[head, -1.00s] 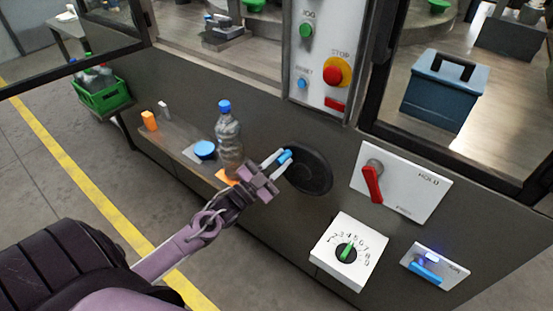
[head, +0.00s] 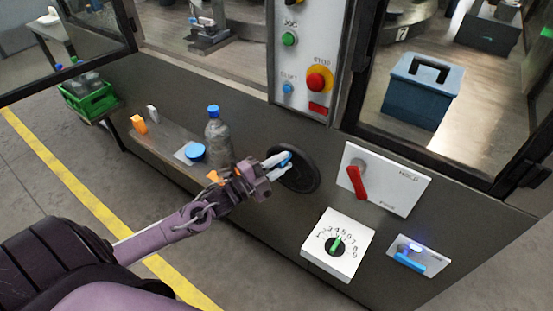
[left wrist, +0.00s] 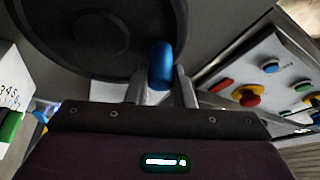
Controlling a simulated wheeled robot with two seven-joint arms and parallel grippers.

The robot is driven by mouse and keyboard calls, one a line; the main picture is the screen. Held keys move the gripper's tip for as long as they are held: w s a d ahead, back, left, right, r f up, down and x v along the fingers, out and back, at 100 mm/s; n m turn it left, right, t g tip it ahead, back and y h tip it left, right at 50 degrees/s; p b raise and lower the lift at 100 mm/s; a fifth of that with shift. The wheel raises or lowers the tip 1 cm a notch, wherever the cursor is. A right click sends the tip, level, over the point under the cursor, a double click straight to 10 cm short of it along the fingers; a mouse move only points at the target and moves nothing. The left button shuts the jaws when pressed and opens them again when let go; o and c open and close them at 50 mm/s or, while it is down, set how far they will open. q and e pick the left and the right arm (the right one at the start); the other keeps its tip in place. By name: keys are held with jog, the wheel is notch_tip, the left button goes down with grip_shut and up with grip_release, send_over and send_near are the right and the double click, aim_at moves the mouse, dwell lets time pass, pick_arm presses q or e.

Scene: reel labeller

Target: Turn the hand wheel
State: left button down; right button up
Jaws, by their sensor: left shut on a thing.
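The hand wheel (head: 300,172) is a dark round disc on the front panel of the machine, with a blue handle (head: 285,159) near its upper left rim in the head view. In the left wrist view the wheel (left wrist: 60,35) fills the upper left, and the blue handle (left wrist: 161,66) stands between the fingers. My left gripper (head: 280,161) is shut on the blue handle; its fingers also show in the left wrist view (left wrist: 161,84). My right gripper is not in view.
Right of the wheel are a red lever (head: 357,181) on a white plate, a numbered dial (head: 337,245) and a blue switch (head: 421,260). A stop button (head: 317,82) is above.

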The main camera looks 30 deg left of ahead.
pick_arm(q)
jog(key=shift+d+m, duration=0.35)
jog(key=shift+m, duration=0.25)
jog(key=c, duration=1.3)
grip_release()
jog(key=shift+a, duration=0.15)
jog(key=shift+o, duration=0.2)
jog(key=r+v, duration=0.1)
jog(key=v, duration=0.6)
jog(key=shift+s+a+f, duration=0.2)
jog(key=shift+s+f, duration=0.25)
